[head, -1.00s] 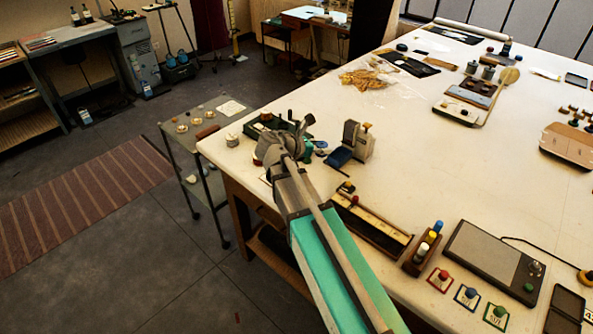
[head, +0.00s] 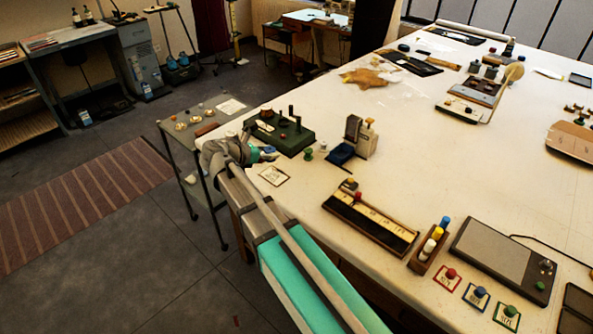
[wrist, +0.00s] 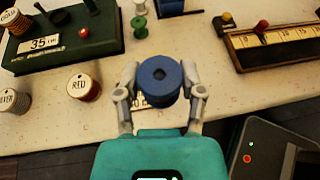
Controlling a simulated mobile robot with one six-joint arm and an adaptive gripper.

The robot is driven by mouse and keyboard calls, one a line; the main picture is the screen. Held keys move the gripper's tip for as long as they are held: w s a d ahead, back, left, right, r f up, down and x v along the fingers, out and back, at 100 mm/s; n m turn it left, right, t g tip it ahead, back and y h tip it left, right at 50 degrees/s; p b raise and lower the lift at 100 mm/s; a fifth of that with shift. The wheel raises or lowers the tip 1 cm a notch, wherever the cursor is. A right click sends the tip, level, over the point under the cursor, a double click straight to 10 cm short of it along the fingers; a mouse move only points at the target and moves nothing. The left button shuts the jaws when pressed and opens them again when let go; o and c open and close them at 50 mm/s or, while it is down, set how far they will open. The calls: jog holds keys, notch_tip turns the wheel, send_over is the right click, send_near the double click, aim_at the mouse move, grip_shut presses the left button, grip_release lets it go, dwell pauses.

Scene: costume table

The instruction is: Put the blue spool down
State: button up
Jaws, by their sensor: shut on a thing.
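The blue spool (wrist: 160,74) is between the two fingers of my gripper (wrist: 160,92) in the wrist view, its round top with a dark centre hole facing the camera. My gripper is shut on it, near the table's front edge. In the head view my gripper (head: 258,154) is over the table's left corner, with a small patch of blue beside it. A pale card with dark print (wrist: 139,101) is partly hidden under the spool in the wrist view; a bordered card (head: 274,176) lies on the table in the head view. I cannot tell the spool's height above the table.
A green box (head: 288,138) with posts stands behind my gripper. Red (wrist: 84,87), silver (wrist: 14,100) and gold (wrist: 14,21) spools stand to the left in the wrist view. A green spool (wrist: 138,27) stands beyond. A ruled wooden tray (head: 368,222) lies to the right.

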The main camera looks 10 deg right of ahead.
dwell(0.4)
jog(key=w+d+f+b, duration=0.8)
jog(key=d, duration=0.1)
jog(key=shift+w+f, duration=0.2)
jog(key=shift+w+d+f+b, duration=0.25)
jog(key=shift+d+f+b, duration=0.05)
jog(key=shift+b, duration=0.2)
jog(key=shift+f, duration=0.1)
jog(key=shift+w+d+f+b, duration=0.3)
jog(key=shift+f+b, duration=0.2)
jog(key=shift+b, duration=0.1)
jog(key=shift+f+b, duration=1.4)
